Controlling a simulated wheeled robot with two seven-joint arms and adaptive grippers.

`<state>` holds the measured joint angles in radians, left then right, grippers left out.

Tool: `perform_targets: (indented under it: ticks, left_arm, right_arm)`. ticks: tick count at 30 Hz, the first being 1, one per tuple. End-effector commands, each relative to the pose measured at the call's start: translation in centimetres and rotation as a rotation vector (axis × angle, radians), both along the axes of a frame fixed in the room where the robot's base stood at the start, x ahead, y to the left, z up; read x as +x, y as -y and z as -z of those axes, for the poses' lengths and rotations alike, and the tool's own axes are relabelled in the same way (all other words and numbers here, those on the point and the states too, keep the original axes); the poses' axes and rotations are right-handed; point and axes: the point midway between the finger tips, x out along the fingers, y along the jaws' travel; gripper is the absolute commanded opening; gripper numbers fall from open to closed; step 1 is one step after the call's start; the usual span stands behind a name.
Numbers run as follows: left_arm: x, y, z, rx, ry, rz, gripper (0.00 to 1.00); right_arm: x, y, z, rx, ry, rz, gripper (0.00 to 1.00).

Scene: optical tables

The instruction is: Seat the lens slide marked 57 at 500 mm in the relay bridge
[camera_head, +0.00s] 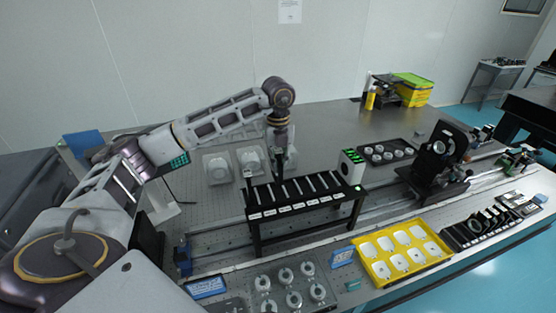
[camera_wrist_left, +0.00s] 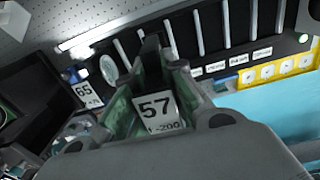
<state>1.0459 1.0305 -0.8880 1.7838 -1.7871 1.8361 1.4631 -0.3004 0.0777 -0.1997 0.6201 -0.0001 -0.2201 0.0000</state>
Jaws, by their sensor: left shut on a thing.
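My left gripper (camera_head: 284,162) is over the left part of the black relay bridge (camera_head: 258,233). In the left wrist view its fingers (camera_wrist_left: 155,75) are shut on a slide with a white label marked 57 (camera_wrist_left: 157,108). The held slide's lower end is hidden, so I cannot tell whether it touches a slot. The relay bridge also shows in the left wrist view (camera_wrist_left: 215,35), with pale slots and small white labels. A slide marked 65 (camera_wrist_left: 86,92) stands to the left of the gripper. My right gripper is not in view.
A yellow tray (camera_head: 370,271) with white pieces lies in front, right of the bridge. A black optical mount (camera_head: 436,160) stands on the rail farther right.

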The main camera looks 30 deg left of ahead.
Motion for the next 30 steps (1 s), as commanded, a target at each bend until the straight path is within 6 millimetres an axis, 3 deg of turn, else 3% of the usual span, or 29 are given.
perform_targets:
  ticks: [30]
  left_arm:
    - [0.0,0.0,5.0,0.000,0.000,0.000,0.00]
  right_arm:
    - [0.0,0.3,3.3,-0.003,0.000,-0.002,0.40]
